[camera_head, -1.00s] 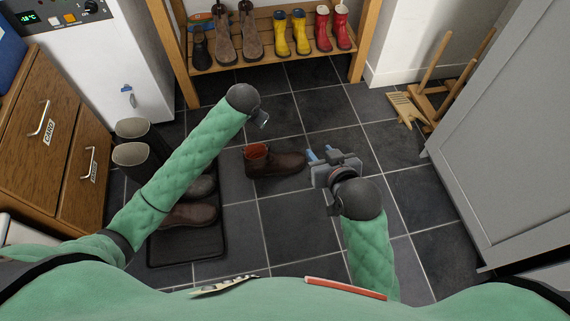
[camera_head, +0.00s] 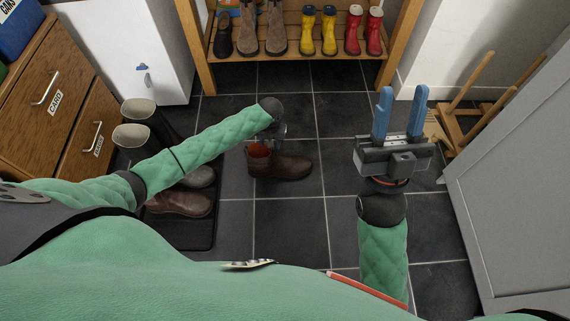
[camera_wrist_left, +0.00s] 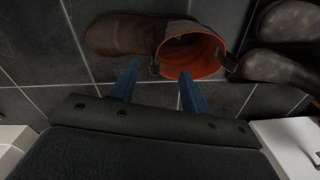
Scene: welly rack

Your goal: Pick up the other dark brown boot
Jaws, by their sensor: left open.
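A dark brown ankle boot (camera_head: 285,166) with an orange-red lining stands alone on the tiles in the head view. My left gripper (camera_head: 279,131) is just above and behind it, partly hidden by its own wrist. In the left wrist view, the boot (camera_wrist_left: 125,34) lies just past the open blue fingers (camera_wrist_left: 156,76), with the round orange opening near the right fingertip. Nothing is held between them. A single dark boot (camera_head: 223,36) stands at the left end of the rack shelf. My right gripper (camera_head: 401,102) is open and empty over the floor at right.
The wooden rack (camera_head: 300,50) at the back holds brown, yellow and red boots. Wooden drawers (camera_head: 50,95) are at left, a grey cabinet (camera_head: 520,190) at right.

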